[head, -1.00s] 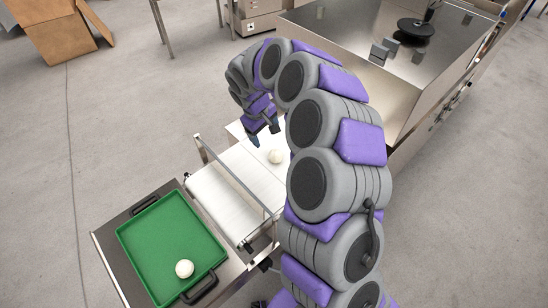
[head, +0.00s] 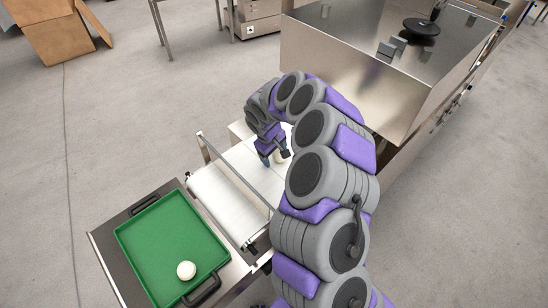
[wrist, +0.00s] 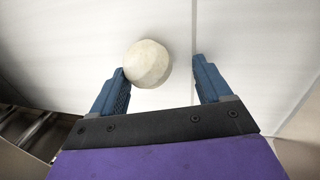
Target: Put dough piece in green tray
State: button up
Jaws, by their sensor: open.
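A pale round dough piece (wrist: 148,64) lies on the white conveyor belt. In the head view this dough piece (head: 281,161) is partly hidden by my gripper (head: 274,158). In the wrist view my gripper (wrist: 164,82) is open, and the dough piece sits at its fingertips, close to the left finger and apart from the right one. I cannot tell whether the left finger touches it. The green tray (head: 150,250) is at the lower left of the head view, with another dough ball (head: 186,270) near its front right corner.
The white conveyor belt (head: 222,197) runs from beside the tray up to under my gripper. A metal bar (head: 236,172) stands across the belt between tray and gripper. A large steel hopper (head: 370,70) stands behind at the right.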

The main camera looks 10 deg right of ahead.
aim_at(278, 152)
jog(key=shift+d, duration=1.3)
jog(key=shift+c, duration=1.5)
jog(key=shift+a, duration=0.95)
jog(key=c, duration=0.4)
jog(key=shift+a, duration=0.15)
jog(key=shift+c, duration=1.1)
jog(key=shift+d, duration=0.35)
jog(key=shift+c, duration=1.4)
jog(key=shift+d, duration=0.5)
jog(key=shift+c, duration=0.3)
jog(key=v, duration=0.3)
jog(key=p+v, duration=0.1)
jog(key=v, duration=0.2)
jog(key=w+d+v, duration=0.1)
jog(key=v, duration=0.2)
jog(key=shift+r+p, duration=0.3)
jog(key=shift+p, duration=0.1)
jog(key=shift+d+r, duration=0.3)
jog(key=s+r+m+g, duration=0.1)
jog(key=s+m, duration=0.5)
jog(key=shift+r+m, duration=0.3)
jog(key=shift+r, duration=0.1)
